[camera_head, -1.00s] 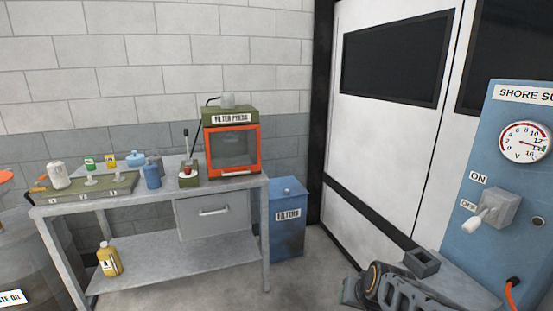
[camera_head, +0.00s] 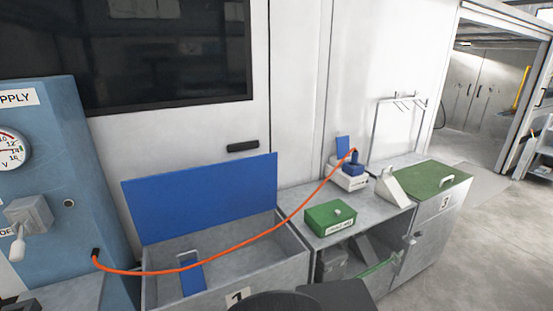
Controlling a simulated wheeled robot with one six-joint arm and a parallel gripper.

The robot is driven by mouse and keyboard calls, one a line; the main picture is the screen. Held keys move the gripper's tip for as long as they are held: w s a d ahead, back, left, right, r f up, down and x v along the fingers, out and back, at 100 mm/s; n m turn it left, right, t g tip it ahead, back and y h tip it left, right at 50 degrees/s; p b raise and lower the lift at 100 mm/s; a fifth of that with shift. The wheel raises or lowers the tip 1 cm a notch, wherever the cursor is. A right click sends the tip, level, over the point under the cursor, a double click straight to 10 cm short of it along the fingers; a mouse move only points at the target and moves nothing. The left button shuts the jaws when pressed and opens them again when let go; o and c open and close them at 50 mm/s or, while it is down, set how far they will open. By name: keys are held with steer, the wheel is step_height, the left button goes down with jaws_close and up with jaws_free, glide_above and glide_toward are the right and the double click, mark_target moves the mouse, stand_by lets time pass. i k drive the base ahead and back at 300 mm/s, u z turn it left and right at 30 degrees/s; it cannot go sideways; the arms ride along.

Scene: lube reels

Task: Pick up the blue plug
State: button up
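A small blue piece that looks like the blue plug (camera_head: 356,163) stands on a white box (camera_head: 347,179) on the grey bench. An orange cable (camera_head: 250,238) runs from the blue supply cabinet (camera_head: 100,190) across to this plug. A raised blue flap (camera_head: 343,147) is just behind and left of it. Whether the plug is seated in the box or only rests on it is too small to tell. My gripper is not in view; only dark parts, likely of my arm, show at the bottom edge.
An open bin (camera_head: 281,256) marked 1 has its blue lid (camera_head: 205,197) up; the cable crosses over it. A green box (camera_head: 330,217), a white wedge-shaped holder (camera_head: 391,187) and a wire rack (camera_head: 401,110) stand near the plug. Open floor (camera_head: 480,260) lies at right.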

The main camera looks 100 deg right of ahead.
mark_target(354, 158)
steer(key=z, duration=5.5)
steer(key=i, duration=2.35)
steer(key=u, duration=2.75)
